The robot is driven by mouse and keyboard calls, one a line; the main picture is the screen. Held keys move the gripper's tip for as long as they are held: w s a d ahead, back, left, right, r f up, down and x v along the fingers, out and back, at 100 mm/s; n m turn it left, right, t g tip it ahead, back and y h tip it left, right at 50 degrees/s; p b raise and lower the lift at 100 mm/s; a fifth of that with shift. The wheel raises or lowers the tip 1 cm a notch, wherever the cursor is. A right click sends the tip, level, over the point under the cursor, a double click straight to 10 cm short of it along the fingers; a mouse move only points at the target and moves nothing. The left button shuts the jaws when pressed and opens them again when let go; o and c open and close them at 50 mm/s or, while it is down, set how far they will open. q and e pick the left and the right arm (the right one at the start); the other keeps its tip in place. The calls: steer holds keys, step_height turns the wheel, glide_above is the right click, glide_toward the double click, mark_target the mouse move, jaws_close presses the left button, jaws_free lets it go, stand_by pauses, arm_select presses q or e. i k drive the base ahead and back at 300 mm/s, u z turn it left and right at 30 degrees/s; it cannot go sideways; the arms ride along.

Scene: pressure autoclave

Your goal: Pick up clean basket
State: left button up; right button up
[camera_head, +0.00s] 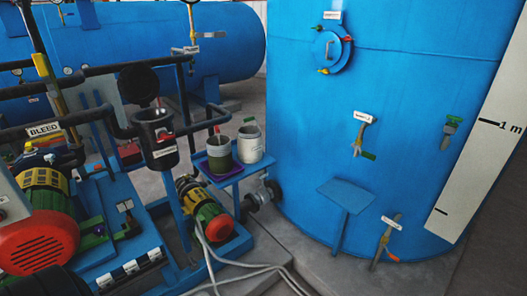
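Two basket-like cylinders stand side by side on a small blue stand (238,176) left of the big blue tank. The right one is pale grey with a white label (250,145) and has something green at its top; it looks like the clean basket, though its label is too small to read. Neither of my grippers shows in the view.
A black strainer pot (157,140) stands left of the stand, its round lid (138,86) raised. A red and green pump (205,208) sits below the stand. Pale hoses (240,267) cross the floor. The blue tank (400,60) has an empty blue shelf (346,193) in front.

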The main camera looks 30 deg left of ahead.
mark_target(248, 132)
steer(key=z, duration=0.45)
steer(key=i, duration=1.2)
steer(key=u, duration=0.4)
